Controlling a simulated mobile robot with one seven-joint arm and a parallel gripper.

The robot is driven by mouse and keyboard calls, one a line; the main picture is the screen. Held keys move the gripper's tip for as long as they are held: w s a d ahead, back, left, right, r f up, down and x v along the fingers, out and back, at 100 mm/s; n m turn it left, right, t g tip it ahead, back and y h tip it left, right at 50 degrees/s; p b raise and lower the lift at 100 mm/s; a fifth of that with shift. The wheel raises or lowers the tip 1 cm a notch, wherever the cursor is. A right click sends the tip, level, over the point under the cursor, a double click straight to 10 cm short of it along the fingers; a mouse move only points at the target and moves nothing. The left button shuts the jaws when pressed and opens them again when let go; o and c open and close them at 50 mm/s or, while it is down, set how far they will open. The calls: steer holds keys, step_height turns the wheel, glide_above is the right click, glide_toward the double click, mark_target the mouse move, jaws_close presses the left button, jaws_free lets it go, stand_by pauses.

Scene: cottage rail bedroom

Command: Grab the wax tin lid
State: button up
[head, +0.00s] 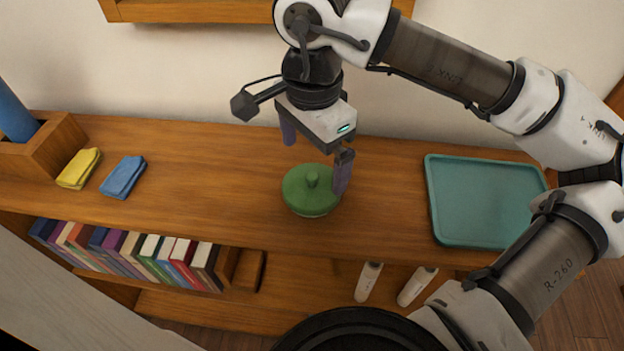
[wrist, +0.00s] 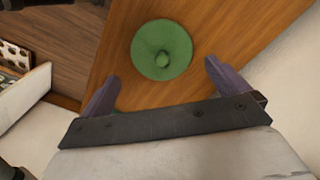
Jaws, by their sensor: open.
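The wax tin lid (head: 311,187) is a round green disc with a small knob on top. It sits on the wooden shelf top, near the middle, and a thin pale edge shows beneath it. In the wrist view the lid (wrist: 161,50) lies ahead of the fingers, with its knob facing me. My gripper (head: 315,160) is open and empty, with purple fingers, above and just behind the lid. In the head view one finger overlaps the lid's right edge; I cannot tell whether it touches. The wrist view also shows my gripper (wrist: 160,85) with its fingers wide apart.
A teal tray (head: 485,200) lies at the right of the shelf top (head: 210,180). Folded yellow (head: 79,168) and blue (head: 123,177) cloths and a wooden box (head: 45,150) stand at the left. Books (head: 130,255) and two white bottles (head: 368,282) are below. The wall is close behind.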

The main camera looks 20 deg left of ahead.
mark_target(312, 175)
steer(key=shift+w+a+f+p, duration=0.1)
steer(key=shift+f+p, duration=0.9)
steer(key=shift+f, duration=1.8)
steer(key=c, duration=0.6)
steer(key=shift+r, duration=0.1)
